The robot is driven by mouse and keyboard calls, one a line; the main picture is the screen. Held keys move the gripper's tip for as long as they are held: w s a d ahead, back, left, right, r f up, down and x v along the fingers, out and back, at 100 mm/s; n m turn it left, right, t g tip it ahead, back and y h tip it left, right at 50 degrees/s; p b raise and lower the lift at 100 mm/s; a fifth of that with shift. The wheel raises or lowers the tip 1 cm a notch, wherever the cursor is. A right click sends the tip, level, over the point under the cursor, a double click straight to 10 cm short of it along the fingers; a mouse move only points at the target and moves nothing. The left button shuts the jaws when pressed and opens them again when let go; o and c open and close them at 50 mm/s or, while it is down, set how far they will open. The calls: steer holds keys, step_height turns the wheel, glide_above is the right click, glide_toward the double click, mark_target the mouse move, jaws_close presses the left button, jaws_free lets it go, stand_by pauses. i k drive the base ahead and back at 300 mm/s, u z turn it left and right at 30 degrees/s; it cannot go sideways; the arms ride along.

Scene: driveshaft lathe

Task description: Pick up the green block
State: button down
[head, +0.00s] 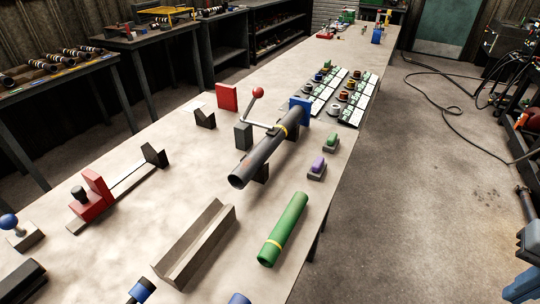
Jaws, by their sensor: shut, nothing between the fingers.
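A dark tube (262,155) lies on supports left of the blocks. A green cylinder (284,228) with a yellow band lies nearer. A grey V-shaped channel (195,245) is beside it. Trays of small parts (340,95) lie beyond.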

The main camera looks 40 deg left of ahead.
mark_target(331, 144)
steer(key=z, duration=0.15)
steer(key=i, duration=0.7)
steer(key=u, duration=2.35)
steer(key=i, duration=0.5)
steer(key=z, duration=0.35)
steer(key=k, duration=1.1)
steer(key=u, duration=0.25)
steer(key=i, duration=0.1)
steer(key=z, duration=0.35)
